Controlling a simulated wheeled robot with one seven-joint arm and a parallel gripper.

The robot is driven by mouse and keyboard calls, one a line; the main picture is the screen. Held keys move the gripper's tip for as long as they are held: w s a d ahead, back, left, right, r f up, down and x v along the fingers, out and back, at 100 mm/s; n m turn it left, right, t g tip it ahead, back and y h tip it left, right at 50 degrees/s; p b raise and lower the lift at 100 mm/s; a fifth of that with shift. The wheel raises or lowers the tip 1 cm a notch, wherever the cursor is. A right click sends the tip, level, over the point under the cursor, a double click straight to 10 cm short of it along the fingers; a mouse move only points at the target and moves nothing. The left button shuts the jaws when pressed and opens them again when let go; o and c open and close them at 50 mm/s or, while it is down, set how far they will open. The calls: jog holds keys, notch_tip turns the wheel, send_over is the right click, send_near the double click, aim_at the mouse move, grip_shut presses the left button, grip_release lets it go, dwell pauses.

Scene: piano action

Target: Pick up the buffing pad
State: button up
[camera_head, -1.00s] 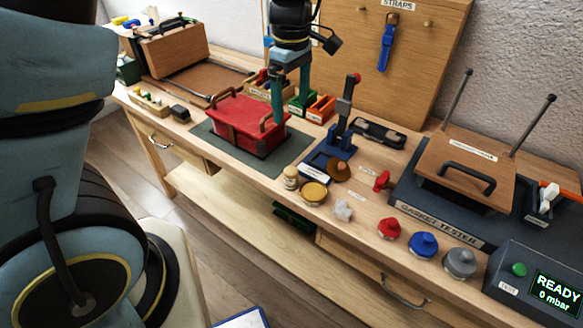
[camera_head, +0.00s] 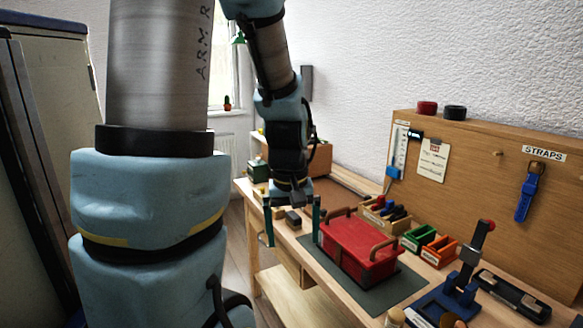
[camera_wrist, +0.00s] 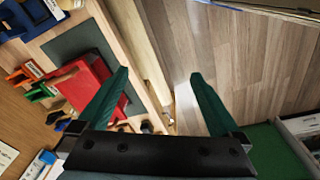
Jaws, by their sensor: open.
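My gripper (camera_head: 291,240) is open and empty, with its teal fingers spread wide and pointing down at the left part of the bench. In the wrist view my gripper (camera_wrist: 158,85) has only floor and the bench edge between its fingers. A small dark block (camera_head: 293,219), possibly the buffing pad, lies on the bench and appears between the fingers in the head view. I cannot tell how far below or behind them it is. A small dark shape (camera_wrist: 145,127) by the bench edge in the wrist view may be the same block.
A red lidded box (camera_head: 357,249) with handles stands on a grey-green mat (camera_head: 395,288) right of my gripper. Green and orange bins (camera_head: 438,252) and a blue stand (camera_head: 455,300) are further right. A wooden board (camera_head: 480,160) holds a blue strap (camera_head: 527,195).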

jog(key=s+a+f+m, duration=0.1)
jog(key=a, duration=0.5)
jog(key=shift+s+a+f+m+t+b, duration=0.15)
jog(key=shift+s+f+m+t+b, duration=0.15)
jog(key=shift+s+b, duration=0.15)
jog(key=shift+s+a, duration=0.15)
jog(key=shift+a, duration=0.25)
jog(key=shift+c, duration=1.3)
jog(key=shift+d+f, duration=0.15)
jog(key=shift+d, duration=0.15)
jog(key=m+g+b, duration=0.2)
jog(key=b, duration=0.5)
send_over(397, 313)
jog(key=shift+y, duration=0.3)
notch_tip(397, 313, down, 8)
jog(key=shift+d+f, duration=0.15)
jog(key=shift+f, duration=0.15)
jog(key=shift+f+p, duration=1.45)
jog(key=shift+f, duration=3.6)
